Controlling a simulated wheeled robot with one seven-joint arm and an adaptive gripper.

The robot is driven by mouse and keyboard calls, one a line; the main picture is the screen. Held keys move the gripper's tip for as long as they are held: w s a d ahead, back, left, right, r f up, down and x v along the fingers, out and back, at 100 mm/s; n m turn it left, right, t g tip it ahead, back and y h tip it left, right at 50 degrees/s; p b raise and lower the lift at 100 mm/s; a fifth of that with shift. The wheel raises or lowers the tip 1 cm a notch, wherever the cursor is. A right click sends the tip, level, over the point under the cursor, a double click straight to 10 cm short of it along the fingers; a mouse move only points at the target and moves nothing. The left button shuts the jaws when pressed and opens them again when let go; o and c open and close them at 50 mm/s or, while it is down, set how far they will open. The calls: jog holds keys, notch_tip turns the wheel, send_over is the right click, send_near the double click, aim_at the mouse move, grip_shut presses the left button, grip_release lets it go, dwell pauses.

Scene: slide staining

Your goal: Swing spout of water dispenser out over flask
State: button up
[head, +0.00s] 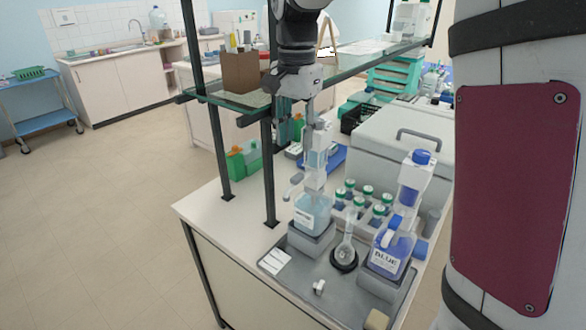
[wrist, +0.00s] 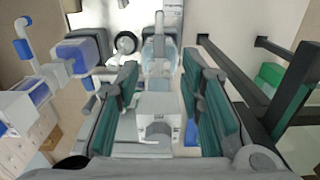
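The water dispenser (head: 312,214) is a clear bottle of pale blue liquid with a white pump head, standing on a grey block. Its grey spout (head: 295,181) points to the left in the head view, away from the flask. In the wrist view the spout (wrist: 159,27) points up. The small clear flask (head: 345,254) sits in a black ring, right of and nearer than the dispenser. My gripper (wrist: 161,68) points down over the dispenser; its green-padded fingers are apart, on both sides of the white pump head (wrist: 160,125). I cannot tell whether either finger touches it.
A second dispenser (head: 391,250) with dark blue liquid stands right of the flask. Several green-capped bottles (head: 367,204) stand in a rack behind. Dark shelf posts (head: 269,170) rise to the left. A white cap-like piece (head: 319,287) lies on the grey tray (head: 325,273).

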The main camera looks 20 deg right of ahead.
aim_at(296, 177)
notch_tip(296, 177, down, 9)
jog(key=shift+s+f+p, duration=0.1)
jog(key=shift+f+p, duration=0.05)
jog(key=shift+p, duration=0.5)
grip_shut()
